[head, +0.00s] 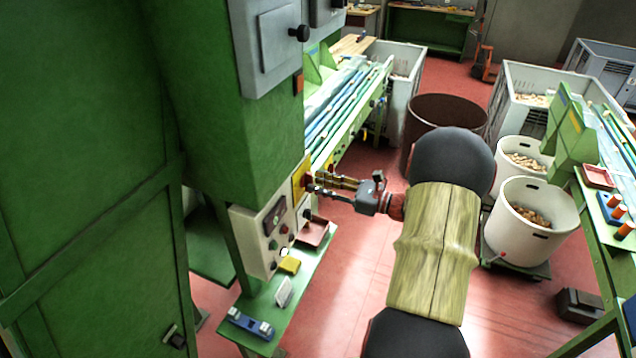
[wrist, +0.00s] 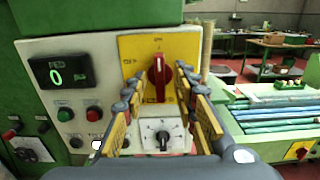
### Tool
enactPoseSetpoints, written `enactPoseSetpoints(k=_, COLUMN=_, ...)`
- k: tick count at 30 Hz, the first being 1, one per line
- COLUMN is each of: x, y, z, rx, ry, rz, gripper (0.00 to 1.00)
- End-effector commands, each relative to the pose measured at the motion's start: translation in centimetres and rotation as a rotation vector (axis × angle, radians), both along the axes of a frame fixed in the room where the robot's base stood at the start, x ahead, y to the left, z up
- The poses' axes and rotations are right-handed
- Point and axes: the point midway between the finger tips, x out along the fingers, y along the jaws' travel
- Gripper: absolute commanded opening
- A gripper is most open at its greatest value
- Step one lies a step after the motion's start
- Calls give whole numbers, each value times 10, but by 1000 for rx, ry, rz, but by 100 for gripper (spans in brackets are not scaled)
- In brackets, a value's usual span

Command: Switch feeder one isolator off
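A red rotary isolator handle (wrist: 158,78) stands upright on a yellow plate (wrist: 130,47) on the beige control panel. The plate also shows in the head view (head: 298,178), partly behind my gripper. My gripper (head: 314,184) is at the panel, pointing left. In the wrist view my gripper (wrist: 160,88) is open, with one finger on each side of the red handle. I cannot tell whether either finger touches it. The plate's small lettering is too blurred to read.
The panel has a green display (wrist: 56,77) showing 0, several buttons, and a grey dial (wrist: 163,136) below the handle. Another yellow-plated red switch (wrist: 300,152) is at lower right. A green shelf (head: 300,268) below holds a red tray (head: 313,232). A brown bin (head: 440,115) stands behind.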

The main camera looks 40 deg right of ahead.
Motion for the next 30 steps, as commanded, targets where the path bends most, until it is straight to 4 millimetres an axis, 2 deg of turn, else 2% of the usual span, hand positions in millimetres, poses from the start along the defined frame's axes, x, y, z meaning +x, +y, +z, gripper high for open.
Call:
enactPoseSetpoints(k=4, x=8, y=4, z=0, rx=0, ry=0, rz=0, gripper=29)
enactPoseSetpoints(k=12, x=9, y=4, z=0, rx=0, ry=0, rz=0, gripper=29)
enactPoseSetpoints(k=27, x=9, y=4, z=0, rx=0, ry=0, rz=0, gripper=0)
enactPoseSetpoints(k=30, x=9, y=4, z=0, rx=0, ry=1, rz=0, gripper=0)
